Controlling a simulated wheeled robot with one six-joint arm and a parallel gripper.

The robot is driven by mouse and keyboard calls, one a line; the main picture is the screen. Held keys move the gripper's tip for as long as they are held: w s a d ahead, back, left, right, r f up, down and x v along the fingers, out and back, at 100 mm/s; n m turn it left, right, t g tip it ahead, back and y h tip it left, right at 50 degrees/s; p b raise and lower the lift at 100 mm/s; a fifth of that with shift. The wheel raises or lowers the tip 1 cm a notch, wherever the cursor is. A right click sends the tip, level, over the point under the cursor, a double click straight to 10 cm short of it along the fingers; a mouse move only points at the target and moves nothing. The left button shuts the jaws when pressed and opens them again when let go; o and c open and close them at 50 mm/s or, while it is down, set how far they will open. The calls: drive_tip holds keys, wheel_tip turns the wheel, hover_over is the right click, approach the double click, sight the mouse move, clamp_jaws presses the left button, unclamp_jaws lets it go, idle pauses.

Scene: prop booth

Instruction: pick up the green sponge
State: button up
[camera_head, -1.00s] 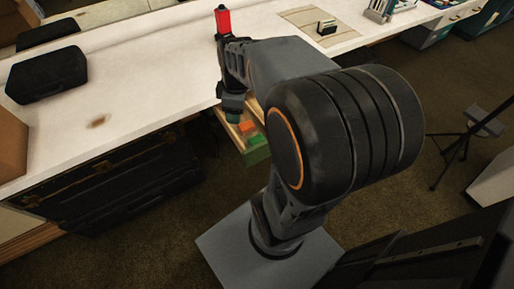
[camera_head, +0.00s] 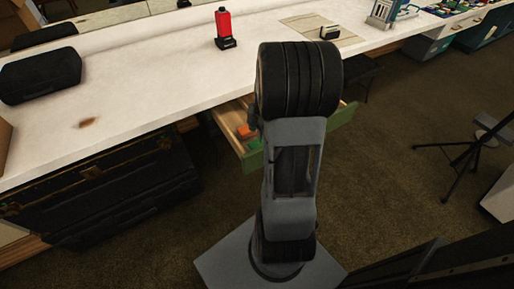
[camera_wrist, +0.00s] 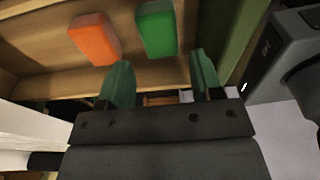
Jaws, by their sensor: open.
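The green sponge (camera_wrist: 156,28) lies in an open wooden drawer (camera_head: 252,161) with a green front, under the white counter. In the wrist view it is at the top middle, ahead of and between the lines of my two fingers. An orange block (camera_wrist: 94,38) lies to its left, with a gap between them. My gripper (camera_wrist: 160,76) is open and empty, with green-tipped fingers apart from the sponge. In the head view my arm hides most of the drawer and gripper; a bit of green and the orange block (camera_head: 246,131) show at its left edge.
The white counter (camera_head: 150,95) runs above the drawer. A red-and-black bottle-like item (camera_head: 223,28) and a black case (camera_head: 40,75) stand on it. Dark trunks (camera_head: 110,190) stand below at left. A tripod (camera_head: 470,150) stands at right on open carpet.

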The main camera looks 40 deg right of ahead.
sight(257, 143)
drive_tip(key=shift+a+f+b, duration=0.25)
drive_tip(key=shift+f+b, duration=0.1)
drive_tip(key=shift+f, duration=1.25)
drive_tip(key=shift+a+f+b, duration=0.2)
drive_tip(key=shift+f+b, duration=0.15)
drive_tip(key=shift+f, duration=1.25)
drive_tip(key=shift+c, duration=0.4)
drive_tip(key=c, duration=0.6)
